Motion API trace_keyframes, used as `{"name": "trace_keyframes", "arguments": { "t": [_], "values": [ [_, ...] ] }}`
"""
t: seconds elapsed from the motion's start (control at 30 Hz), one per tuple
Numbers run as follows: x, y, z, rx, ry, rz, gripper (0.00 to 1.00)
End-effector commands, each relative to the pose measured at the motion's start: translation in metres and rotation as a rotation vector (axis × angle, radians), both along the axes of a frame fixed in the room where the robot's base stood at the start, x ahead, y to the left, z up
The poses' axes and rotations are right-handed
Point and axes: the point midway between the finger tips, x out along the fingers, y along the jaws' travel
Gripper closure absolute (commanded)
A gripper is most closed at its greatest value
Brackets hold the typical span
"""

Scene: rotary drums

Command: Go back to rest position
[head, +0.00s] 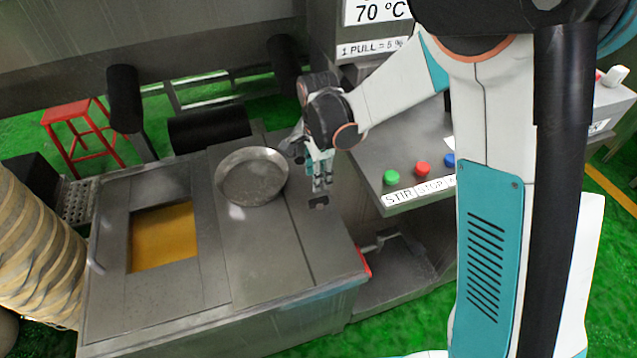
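My gripper (321,176) points down above the right part of the grey metal worktop (260,262), just right of a round metal pan (252,177). It appears apart from the pan and holds nothing that I can see. Its fingers are small in the head view, so I cannot tell whether they are open or shut. My arm reaches in from the upper right and covers part of the control panel.
A panel with a green button (391,177), a red button (423,168) and a partly hidden blue button (449,160) is right of my gripper. The worktop has an opening with yellow content (162,237). A red stool (82,134) stands at the back left.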

Motion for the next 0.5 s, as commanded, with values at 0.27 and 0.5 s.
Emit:
{"name": "trace_keyframes", "arguments": {
  "t": [0.27,0.5],
  "values": [
    [0.0000,0.0000,0.0083,0.000,0.000,0.000,0.60],
    [0.0000,0.0000,0.0081,0.000,0.000,0.000,0.60]
  ]
}}
